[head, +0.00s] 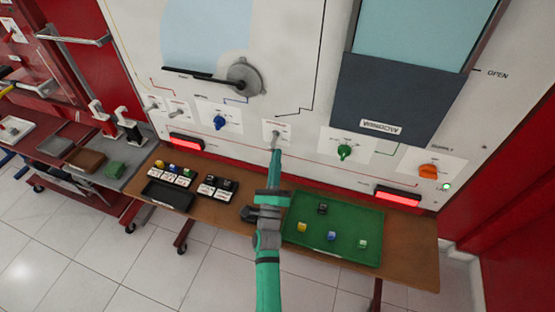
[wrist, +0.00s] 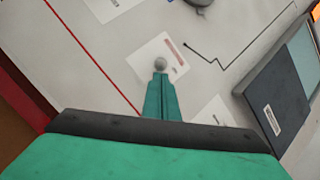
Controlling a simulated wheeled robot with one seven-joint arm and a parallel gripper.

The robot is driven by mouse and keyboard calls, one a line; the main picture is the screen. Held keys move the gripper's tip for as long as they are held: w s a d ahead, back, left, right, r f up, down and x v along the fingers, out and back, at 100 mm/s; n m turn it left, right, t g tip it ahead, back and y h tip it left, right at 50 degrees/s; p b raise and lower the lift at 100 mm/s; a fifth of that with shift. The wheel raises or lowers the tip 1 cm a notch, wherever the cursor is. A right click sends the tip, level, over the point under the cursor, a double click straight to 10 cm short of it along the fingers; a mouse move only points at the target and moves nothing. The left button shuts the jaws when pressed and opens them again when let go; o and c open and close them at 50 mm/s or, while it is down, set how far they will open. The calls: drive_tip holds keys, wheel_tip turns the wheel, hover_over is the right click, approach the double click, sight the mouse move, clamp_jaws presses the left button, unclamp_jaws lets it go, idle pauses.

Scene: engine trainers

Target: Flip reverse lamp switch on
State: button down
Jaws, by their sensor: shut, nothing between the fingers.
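A small grey toggle switch (head: 275,134) stands on a white label plate in the middle of the white panel (head: 300,60). In the wrist view its round tip (wrist: 160,64) shows just beyond my fingertips. Its label is too small to read. My gripper (head: 276,153) is shut and empty, with its fingertips right at the switch; I cannot tell whether they touch it. In the wrist view the closed teal fingers (wrist: 160,90) point at the switch and hide its lower part. Two more grey toggles (head: 178,114) sit on plates at the panel's left.
Blue (head: 220,122), green (head: 345,152) and orange (head: 428,171) knobs flank the switch. A dark window panel (head: 393,98) juts at upper right. Below, a brown table (head: 410,250) holds a green tray (head: 330,250) with small blocks. Red lamps (head: 398,196) glow along the panel's bottom.

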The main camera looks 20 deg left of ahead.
drive_tip(key=shift+s+r, duration=0.2)
drive_tip(key=shift+r, duration=0.1)
drive_tip(key=shift+s+r, duration=0.35)
drive_tip(key=shift+r, duration=0.4)
